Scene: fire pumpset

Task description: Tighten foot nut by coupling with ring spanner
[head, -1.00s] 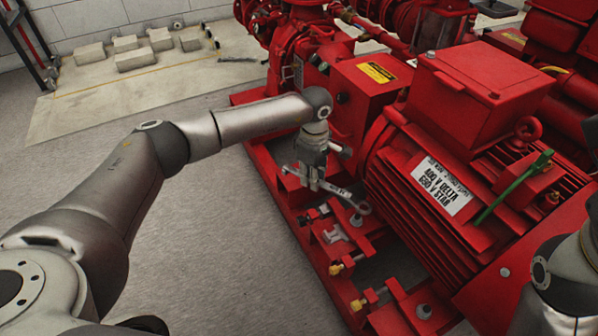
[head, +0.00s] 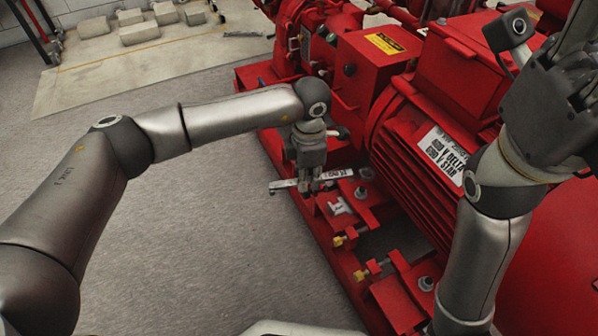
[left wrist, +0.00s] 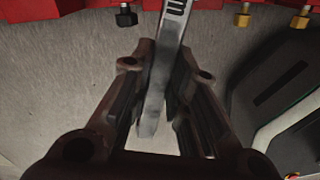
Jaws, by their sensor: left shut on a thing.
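My left gripper (head: 308,178) is shut on a steel ring spanner (head: 338,174), held across the jaws above the edge of the red base frame. One end of the spanner points left over the floor; the other points right, toward the motor foot by the coupling. A foot nut (head: 361,192) shows at that foot; whether the ring end is around or beside it I cannot tell. In the left wrist view the spanner (left wrist: 160,95) runs between the two fingers, its upper end out of frame. My right gripper (head: 570,75) is raised at top right, its jaw state unclear.
The red motor (head: 420,165) with its label fills the right side. Brass-coloured bolts (head: 352,234) and another foot nut (head: 426,283) sit along the red base frame (head: 290,160). Grey blocks (head: 138,32) lie on a pale slab at the back left. The grey floor on the left is clear.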

